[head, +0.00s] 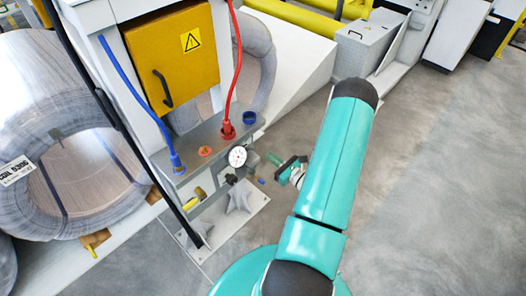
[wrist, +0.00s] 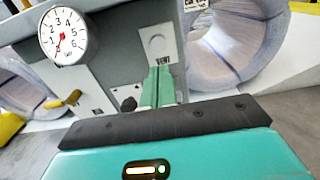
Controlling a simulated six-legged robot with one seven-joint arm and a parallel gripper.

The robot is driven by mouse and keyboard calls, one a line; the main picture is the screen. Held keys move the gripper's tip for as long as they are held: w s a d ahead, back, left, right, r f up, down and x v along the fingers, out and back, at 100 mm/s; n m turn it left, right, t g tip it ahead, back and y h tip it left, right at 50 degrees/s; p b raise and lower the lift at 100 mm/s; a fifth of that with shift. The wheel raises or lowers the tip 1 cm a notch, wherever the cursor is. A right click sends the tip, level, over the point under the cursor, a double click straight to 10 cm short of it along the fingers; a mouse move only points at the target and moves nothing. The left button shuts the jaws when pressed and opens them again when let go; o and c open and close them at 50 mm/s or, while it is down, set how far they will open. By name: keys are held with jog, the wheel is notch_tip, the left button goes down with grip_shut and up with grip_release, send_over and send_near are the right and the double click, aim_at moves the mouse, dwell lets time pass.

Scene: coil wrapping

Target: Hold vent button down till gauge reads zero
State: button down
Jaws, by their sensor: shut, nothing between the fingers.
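The round white pressure gauge (head: 237,157) sits on the front of the grey panel. In the wrist view the gauge (wrist: 63,36) has numbers 1 to 6, and its red needle points down and slightly left, toward the low end of the scale. The pale round vent button (wrist: 156,43) is on a light plate above a "VENT" label. My gripper (wrist: 158,84) is shut and empty, its green fingertips just below the label in the picture. I cannot tell whether they touch the panel. In the head view my gripper (head: 274,159) is right of the gauge.
A yellow-handled valve (wrist: 68,101) and a black knob (wrist: 128,104) are below the gauge. Red (head: 235,70) and blue (head: 125,88) hoses run down to the panel top. A large wire coil (head: 75,135) stands at left. Open floor (head: 430,190) is at right.

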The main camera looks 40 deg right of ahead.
jog(key=shift+s+d, duration=0.1)
jog(key=shift+s, duration=1.35)
jog(key=shift+s, duration=0.1)
